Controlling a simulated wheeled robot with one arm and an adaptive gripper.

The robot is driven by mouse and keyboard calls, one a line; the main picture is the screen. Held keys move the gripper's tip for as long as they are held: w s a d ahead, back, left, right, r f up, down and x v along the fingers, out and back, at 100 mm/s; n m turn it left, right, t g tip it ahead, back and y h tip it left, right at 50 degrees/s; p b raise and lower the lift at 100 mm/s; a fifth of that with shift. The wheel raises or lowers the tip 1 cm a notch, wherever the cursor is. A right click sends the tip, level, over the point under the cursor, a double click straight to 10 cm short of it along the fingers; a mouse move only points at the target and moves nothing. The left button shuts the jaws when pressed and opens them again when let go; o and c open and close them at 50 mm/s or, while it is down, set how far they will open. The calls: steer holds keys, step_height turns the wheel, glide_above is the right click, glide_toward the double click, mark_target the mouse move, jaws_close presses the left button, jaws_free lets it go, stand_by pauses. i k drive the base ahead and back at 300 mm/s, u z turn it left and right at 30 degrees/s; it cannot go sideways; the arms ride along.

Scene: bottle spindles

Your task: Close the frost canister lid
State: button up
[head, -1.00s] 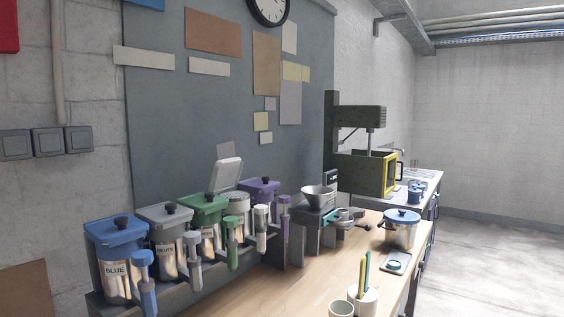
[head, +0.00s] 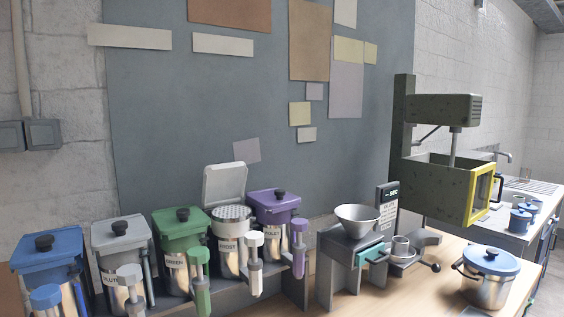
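The frost canister (head: 230,257) stands in the row of canisters, between the green one and the purple one. Its label looks like FROST. Its white lid (head: 225,185) is open, standing up and tilted back behind the rim. A perforated light disc (head: 231,213) shows at the canister's top. A white-topped dispenser handle (head: 254,262) stands in front of it. My gripper is not in view.
Blue (head: 48,262), grey (head: 121,243), green (head: 182,228) and purple (head: 274,206) canisters beside it have closed lids. To the right are a scale with a funnel (head: 357,220), a green machine (head: 434,187) and a blue-lidded pot (head: 489,276). Bench (head: 420,293) is partly clear.

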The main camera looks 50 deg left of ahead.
mark_target(224, 184)
steer(key=i, duration=2.65)
steer(key=u, duration=3.65)
